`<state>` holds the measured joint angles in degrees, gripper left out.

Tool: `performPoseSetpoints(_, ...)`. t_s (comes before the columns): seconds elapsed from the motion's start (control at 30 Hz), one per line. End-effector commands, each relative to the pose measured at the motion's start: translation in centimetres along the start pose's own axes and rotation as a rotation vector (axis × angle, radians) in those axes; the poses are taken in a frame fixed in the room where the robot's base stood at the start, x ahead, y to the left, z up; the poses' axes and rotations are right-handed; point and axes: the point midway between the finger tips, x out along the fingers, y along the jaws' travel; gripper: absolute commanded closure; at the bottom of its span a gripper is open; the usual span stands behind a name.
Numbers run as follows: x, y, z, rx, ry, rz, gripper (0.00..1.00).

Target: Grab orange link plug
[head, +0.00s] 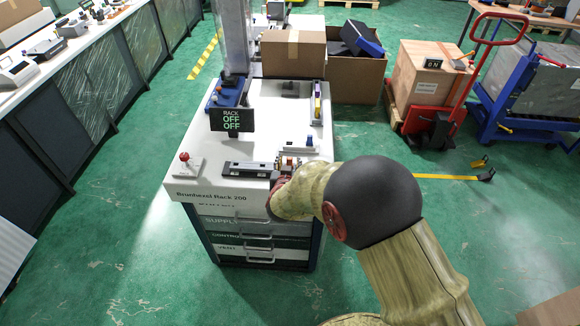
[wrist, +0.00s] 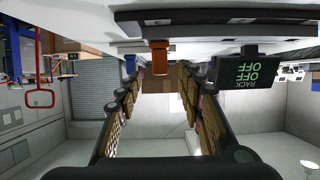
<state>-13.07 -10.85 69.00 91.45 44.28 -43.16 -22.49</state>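The orange link plug (wrist: 160,57) shows in the wrist view at the top middle, hanging from the upside-down white cabinet top. My gripper (wrist: 164,78) is open, with its two dark fingers with tan pads spread left and right. The plug stands between the lines of the fingers, just beyond their tips, and nothing is held. In the head view my arm reaches the front right of the Brunhexel Rack 200 cabinet (head: 222,190). There the arm hides most of the gripper, and I cannot make out the plug clearly.
On the cabinet top are a red-knobbed box (head: 184,166), a dark bar-shaped unit (head: 249,169), a blue-topped device (head: 310,143) and a display reading RACK OFF OFF (head: 231,120), also in the wrist view (wrist: 247,72). A cardboard box (head: 293,52) stands behind.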

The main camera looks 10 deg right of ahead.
Motion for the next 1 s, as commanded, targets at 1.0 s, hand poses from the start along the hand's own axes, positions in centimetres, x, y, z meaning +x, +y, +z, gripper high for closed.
performPoseSetpoints(1.0,3.6,-0.1,0.1,0.000,-0.001,-0.002,0.89)
